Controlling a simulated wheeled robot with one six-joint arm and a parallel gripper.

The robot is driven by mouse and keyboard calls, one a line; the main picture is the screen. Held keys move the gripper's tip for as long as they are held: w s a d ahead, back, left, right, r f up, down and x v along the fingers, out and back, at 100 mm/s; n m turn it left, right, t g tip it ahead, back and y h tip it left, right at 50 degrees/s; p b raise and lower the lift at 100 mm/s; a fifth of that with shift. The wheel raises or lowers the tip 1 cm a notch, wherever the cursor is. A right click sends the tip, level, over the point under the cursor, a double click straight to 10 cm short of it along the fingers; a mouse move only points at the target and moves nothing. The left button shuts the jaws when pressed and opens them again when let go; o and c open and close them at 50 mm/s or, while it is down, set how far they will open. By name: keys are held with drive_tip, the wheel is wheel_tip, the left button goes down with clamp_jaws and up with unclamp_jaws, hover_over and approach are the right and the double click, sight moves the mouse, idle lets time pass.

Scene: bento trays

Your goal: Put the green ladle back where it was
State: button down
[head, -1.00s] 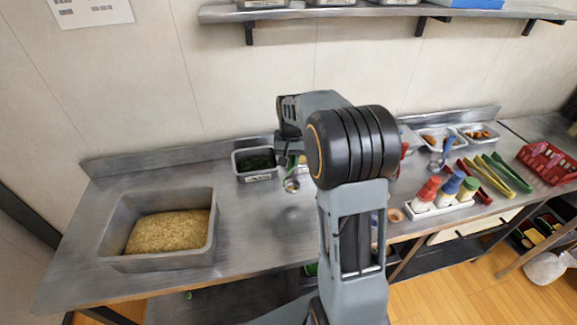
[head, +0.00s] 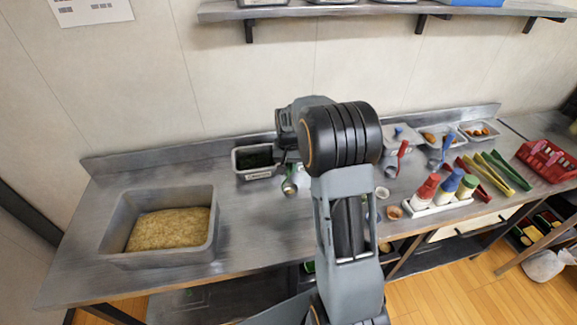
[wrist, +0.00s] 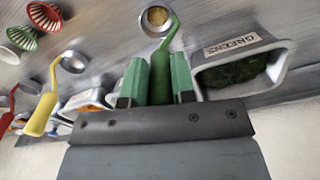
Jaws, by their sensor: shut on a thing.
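My gripper (wrist: 158,80) is shut on the green ladle's upright handle (wrist: 160,68) between its two green fingers. The ladle's small round metal bowl (wrist: 156,20) shows beyond the fingers, with a yellow-brown tone inside that I cannot identify. In the head view the ladle (head: 289,187) hangs at the front right of the greens container, close to the counter; I cannot tell whether it touches. The grey greens container (wrist: 277,48), labelled and holding dark greens, is right of the ladle in the wrist view; it also shows in the head view (head: 240,176). My arm hides part of the gripper there.
A large grey tub of grain (head: 205,250) stands on the left. Behind and right of my arm are red and blue ladles (head: 402,150), a bottle rack (head: 437,209), tongs (head: 490,172) and a red basket (head: 546,162). The counter between tub and ladle is clear.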

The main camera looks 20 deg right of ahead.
drive_tip(key=c, duration=0.9)
unclamp_jaws()
drive_tip(key=shift+c, duration=0.2)
wheel_tip(320, 180, up, 12)
drive_tip(key=f, duration=0.1)
drive_tip(key=s+a+n+t, duration=0.2)
drive_tip(key=s+a, duration=0.3)
drive_tip(key=s, duration=0.5)
drive_tip(key=s+a+n+t, duration=0.2)
drive_tip(key=s+a+n, duration=0.1)
drive_tip(key=s, duration=0.8)
drive_tip(key=shift+s+a, duration=0.15)
drive_tip(key=shift+a, duration=0.75)
